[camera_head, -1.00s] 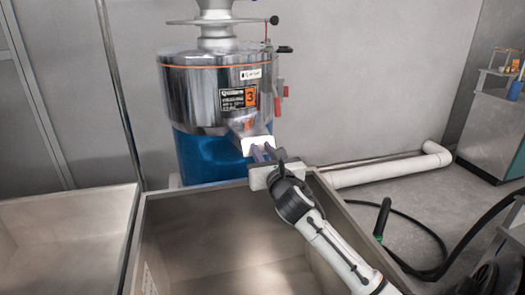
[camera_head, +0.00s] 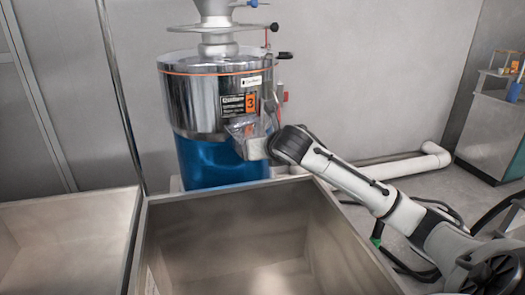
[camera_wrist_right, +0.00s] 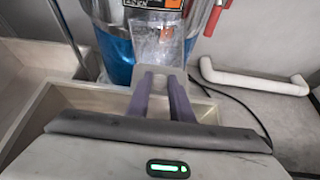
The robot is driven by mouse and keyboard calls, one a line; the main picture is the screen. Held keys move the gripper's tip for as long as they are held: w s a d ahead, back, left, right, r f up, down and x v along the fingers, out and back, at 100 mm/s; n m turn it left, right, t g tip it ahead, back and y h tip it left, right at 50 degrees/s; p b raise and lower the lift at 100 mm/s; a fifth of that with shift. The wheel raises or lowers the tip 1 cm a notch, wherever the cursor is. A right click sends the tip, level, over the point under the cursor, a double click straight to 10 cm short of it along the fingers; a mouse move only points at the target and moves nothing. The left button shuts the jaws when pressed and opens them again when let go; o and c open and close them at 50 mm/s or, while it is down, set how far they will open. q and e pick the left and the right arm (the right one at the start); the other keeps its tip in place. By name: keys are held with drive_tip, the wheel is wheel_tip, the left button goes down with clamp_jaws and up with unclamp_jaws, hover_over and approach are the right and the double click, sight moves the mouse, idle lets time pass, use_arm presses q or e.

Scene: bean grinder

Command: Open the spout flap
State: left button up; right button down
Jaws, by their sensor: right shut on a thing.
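The bean grinder (camera_head: 207,90) is a shiny metal drum on a blue base, with a metal spout (camera_head: 238,127) at its front. The spout also shows in the wrist view (camera_wrist_right: 157,38). A pale spout flap (camera_wrist_right: 160,69) lies at the spout's lower mouth. My right gripper (camera_wrist_right: 162,82) has its two purple fingers at the flap and is shut on it. My left gripper is not in view.
An open bin (camera_head: 150,245) stands in front of the grinder, with another bin (camera_head: 62,211) to its left. Red handles (camera_wrist_right: 218,15) are on the grinder's right side. A white pipe (camera_head: 405,168) and dark hose lie on the floor at right.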

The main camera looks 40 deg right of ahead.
drive_tip(key=shift+w+d+r+g+y, duration=0.2)
drive_tip(key=shift+r+g+y, duration=0.15)
drive_tip(key=shift+r+g, duration=0.2)
drive_tip(key=shift+w+d+r+g+y, duration=0.15)
drive_tip(key=shift+r+g+y, duration=0.25)
drive_tip(key=shift+g, duration=0.25)
drive_tip(key=shift+w+r+g+y, duration=0.4)
drive_tip(key=shift+g+y, duration=0.15)
drive_tip(key=shift+g, duration=0.55)
drive_tip(key=shift+w+d+r+g+y, duration=0.2)
drive_tip(key=shift+w+r+g+y, duration=0.15)
drive_tip(key=shift+g, duration=0.4)
drive_tip(key=shift+w+d+r+g+y, duration=0.1)
drive_tip(key=shift+w+d+g+y, duration=0.1)
drive_tip(key=shift+g+y, duration=0.4)
drive_tip(key=shift+g, duration=0.25)
drive_tip(key=shift+w+d+r+g+y, duration=0.1)
drive_tip(key=shift+w+d+g+y, duration=0.2)
drive_tip(key=shift+g, duration=0.4)
drive_tip(key=shift+a, duration=0.1)
drive_tip(key=c, duration=1.6)
unclamp_jaws()
drive_tip(key=shift+w, duration=0.1)
